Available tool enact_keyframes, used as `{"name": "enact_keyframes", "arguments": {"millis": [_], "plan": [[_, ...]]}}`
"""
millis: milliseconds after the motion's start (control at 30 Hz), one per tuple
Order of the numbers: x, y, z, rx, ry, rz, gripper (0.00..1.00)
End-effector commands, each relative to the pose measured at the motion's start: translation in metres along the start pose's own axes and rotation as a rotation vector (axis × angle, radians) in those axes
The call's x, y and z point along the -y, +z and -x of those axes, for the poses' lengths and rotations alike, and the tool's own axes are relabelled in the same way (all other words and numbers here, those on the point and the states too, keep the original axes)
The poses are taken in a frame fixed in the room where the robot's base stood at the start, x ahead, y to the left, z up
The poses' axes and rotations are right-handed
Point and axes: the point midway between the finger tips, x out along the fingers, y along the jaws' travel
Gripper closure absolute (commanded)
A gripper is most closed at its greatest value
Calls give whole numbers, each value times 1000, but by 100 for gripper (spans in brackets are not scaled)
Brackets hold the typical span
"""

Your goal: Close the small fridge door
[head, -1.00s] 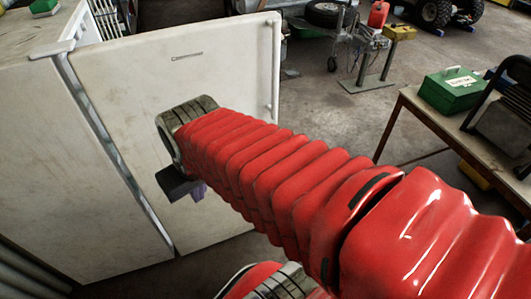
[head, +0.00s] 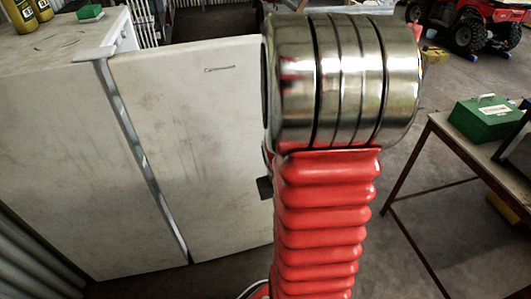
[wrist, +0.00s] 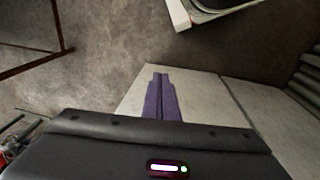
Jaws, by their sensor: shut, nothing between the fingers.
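The small white fridge (head: 60,160) stands at the left in the head view. Its door (head: 190,150) stands open, swung out to the right from a metal-edged seam, with its scuffed outer face towards me. My arm hides the door's free edge. In the head view my arm covers most of my gripper, and only a dark piece shows beside the door. In the wrist view my gripper (wrist: 160,80) has its purple fingers shut and empty. The white door (wrist: 195,92) shows behind them; I cannot tell whether they touch it.
A table with a green box (head: 486,116) stands at the right. Yellow bottles (head: 20,14) and a green item (head: 90,13) sit on the fridge top. A red quad (head: 470,25) is at the far right back. Bare concrete floor lies between door and table.

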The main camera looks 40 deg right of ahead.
Motion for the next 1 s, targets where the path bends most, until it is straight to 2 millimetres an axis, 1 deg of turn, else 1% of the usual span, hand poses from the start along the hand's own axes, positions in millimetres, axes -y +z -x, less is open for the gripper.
{"name": "enact_keyframes", "arguments": {"millis": [33,200,500,600,800,1000], "plan": [[-9,1,-14,6,1,-11,100],[-35,-2,-57,-11,4,-30,100],[-73,-1,-132,-82,-8,-46,100],[-82,0,-157,-119,-17,-50,100],[-94,1,-202,-218,-45,-53,100],[-98,-2,-240,-356,-79,-54,100]]}}
